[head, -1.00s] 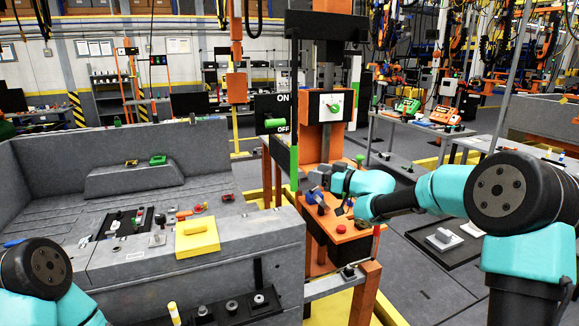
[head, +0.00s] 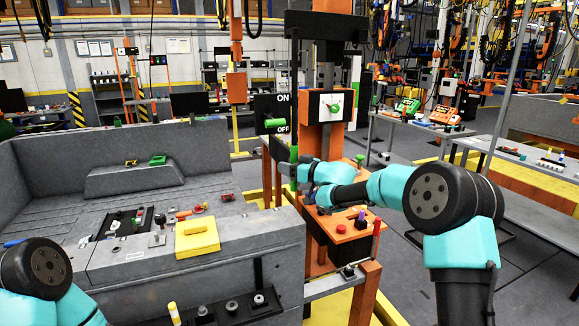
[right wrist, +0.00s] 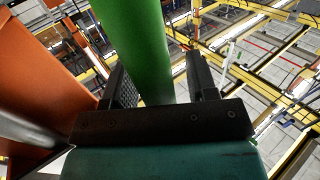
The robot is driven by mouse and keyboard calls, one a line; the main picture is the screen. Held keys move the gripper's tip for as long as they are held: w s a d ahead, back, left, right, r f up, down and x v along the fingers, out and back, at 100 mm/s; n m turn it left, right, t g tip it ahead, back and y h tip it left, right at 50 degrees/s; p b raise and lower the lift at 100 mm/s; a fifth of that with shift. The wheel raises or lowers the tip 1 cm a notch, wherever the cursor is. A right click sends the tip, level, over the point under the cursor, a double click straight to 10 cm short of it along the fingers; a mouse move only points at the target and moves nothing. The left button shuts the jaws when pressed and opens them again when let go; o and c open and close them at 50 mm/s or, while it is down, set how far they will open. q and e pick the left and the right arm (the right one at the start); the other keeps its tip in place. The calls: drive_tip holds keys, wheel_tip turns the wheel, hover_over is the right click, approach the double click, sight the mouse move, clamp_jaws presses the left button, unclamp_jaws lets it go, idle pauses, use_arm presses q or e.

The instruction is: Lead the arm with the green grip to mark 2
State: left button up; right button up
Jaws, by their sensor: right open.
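The green grip (head: 293,154) is an upright cylinder at the end of a thin dark rod, just right of the ON/OFF panel in the head view. My right gripper (head: 291,176) is at the grip's lower part. In the right wrist view the green grip (right wrist: 138,45) passes between the two fingers of my open gripper (right wrist: 160,85). Its lower end is hidden by the gripper body, and I cannot tell whether a finger touches it. I cannot make out mark 2. My left gripper is out of view; only my left arm shows.
The black ON/OFF panel (head: 273,112) with a green handle stands close left of the grip. An orange post (head: 316,150) and an orange shelf (head: 345,228) with small knobs are close behind and below. A grey console (head: 215,262) with a yellow box (head: 197,240) fills the left.

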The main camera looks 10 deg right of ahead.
drive_tip(key=shift+c, duration=0.2)
clamp_jaws()
idle(0.3)
drive_tip(key=s+a, duration=0.2)
drive_tip(key=a, duration=1.2)
drive_tip(key=s+a, duration=0.3)
drive_tip(key=a, duration=1.2)
drive_tip(key=s+a, duration=0.2)
drive_tip(key=a, duration=1.3)
drive_tip(key=shift+s+a, duration=0.25)
drive_tip(key=shift+o, duration=0.2)
unclamp_jaws()
drive_tip(key=shift+d, duration=0.15)
